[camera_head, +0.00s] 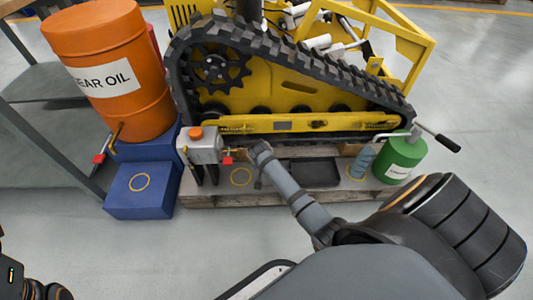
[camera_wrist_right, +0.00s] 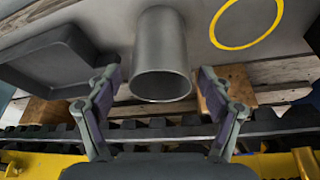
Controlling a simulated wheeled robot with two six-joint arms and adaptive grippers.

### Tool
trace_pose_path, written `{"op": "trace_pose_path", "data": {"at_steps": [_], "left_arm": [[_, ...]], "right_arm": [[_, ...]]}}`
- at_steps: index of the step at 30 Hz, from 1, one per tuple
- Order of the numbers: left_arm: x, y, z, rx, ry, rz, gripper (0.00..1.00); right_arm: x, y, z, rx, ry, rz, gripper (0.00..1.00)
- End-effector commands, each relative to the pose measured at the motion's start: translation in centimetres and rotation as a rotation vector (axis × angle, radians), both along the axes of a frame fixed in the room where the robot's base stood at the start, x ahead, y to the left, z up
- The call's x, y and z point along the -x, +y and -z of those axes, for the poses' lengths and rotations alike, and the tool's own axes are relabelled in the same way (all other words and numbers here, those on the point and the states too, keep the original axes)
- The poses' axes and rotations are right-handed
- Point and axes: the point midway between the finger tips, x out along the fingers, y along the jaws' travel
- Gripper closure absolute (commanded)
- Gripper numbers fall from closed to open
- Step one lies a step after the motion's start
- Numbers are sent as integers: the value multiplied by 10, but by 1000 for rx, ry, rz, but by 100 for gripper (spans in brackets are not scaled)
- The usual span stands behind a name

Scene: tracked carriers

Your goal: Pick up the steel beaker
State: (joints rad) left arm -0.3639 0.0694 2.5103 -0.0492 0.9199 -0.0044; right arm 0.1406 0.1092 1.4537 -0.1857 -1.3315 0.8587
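The steel beaker (camera_wrist_right: 160,45) is a plain grey metal cylinder in the right wrist view. It stands on a pale surface, with its round mouth towards the bottom of the picture. My right gripper (camera_wrist_right: 160,77) is open, with one fingertip on each side of the beaker's mouth and small gaps visible. In the head view the right gripper (camera_head: 262,150) is low in front of the tracked carrier. I cannot make out the beaker there; my arm seems to hide it. My left gripper is not in view; only part of my left arm shows at bottom left.
The yellow tracked carrier (camera_head: 290,88) stands close behind. On the pallet (camera_head: 225,200) are a black tray (camera_head: 315,172), a grey orange-capped can (camera_head: 203,148), a green canister (camera_head: 403,157) and a yellow ring (camera_head: 241,176). An orange drum (camera_head: 120,110) stands left, by a blue block (camera_head: 140,200).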

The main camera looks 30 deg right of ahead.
Motion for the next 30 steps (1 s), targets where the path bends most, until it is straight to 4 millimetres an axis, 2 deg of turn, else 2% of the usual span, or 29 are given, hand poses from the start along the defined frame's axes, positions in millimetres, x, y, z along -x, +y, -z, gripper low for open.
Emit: {"op": "trace_pose_path", "data": {"at_steps": [1, 2, 13, 23, 26, 29, 30], "left_arm": [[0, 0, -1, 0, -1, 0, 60], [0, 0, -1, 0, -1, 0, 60], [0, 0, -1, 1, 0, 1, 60], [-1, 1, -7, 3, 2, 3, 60], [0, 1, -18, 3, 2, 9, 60], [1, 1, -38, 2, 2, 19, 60], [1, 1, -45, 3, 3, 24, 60]], "right_arm": [[0, 0, 0, 0, 0, 0, 26], [0, 0, 0, 0, 0, 0, 31], [0, 0, 0, 0, 0, 0, 80], [0, 0, -8, 0, 0, 0, 81], [0, 0, -21, 0, -1, 0, 81], [-1, 0, -43, 1, -2, 1, 81], [7, 5, -51, -1, 0, 0, 81]]}}
